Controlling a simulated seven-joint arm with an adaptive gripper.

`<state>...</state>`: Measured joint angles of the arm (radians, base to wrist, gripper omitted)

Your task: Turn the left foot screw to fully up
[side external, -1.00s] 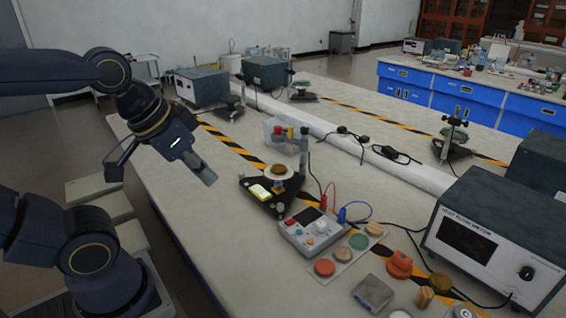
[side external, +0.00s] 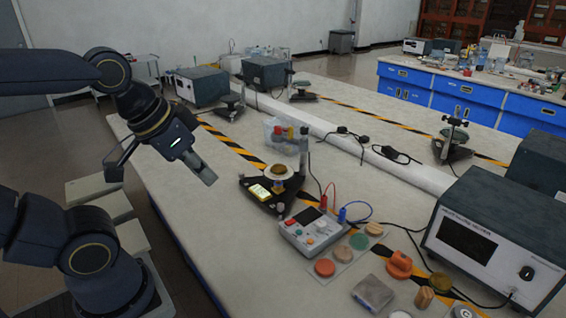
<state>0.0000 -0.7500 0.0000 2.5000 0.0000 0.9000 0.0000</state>
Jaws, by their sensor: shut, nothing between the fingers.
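A black three-legged stand (side external: 263,204) sits on the bench near its middle, with a brass-topped round plate (side external: 278,172) and an upright post (side external: 303,150). A lit yellowish panel (side external: 259,191) shows at its left corner. A small pale knob (side external: 281,208) shows at its front corner. The foot screws are too small to tell apart, and I cannot make out how far the left one is turned. My gripper (side external: 208,177) is shut and empty. It hangs above the bench to the left of the stand, apart from it, pointing down and right.
A grey control box (side external: 309,233) with red and blue leads stands right of the stand. Coloured discs (side external: 325,267) lie in front of it. A clear bin (side external: 283,140) is behind. A large meter box (side external: 480,245) stands at the right. The bench left of the stand is clear.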

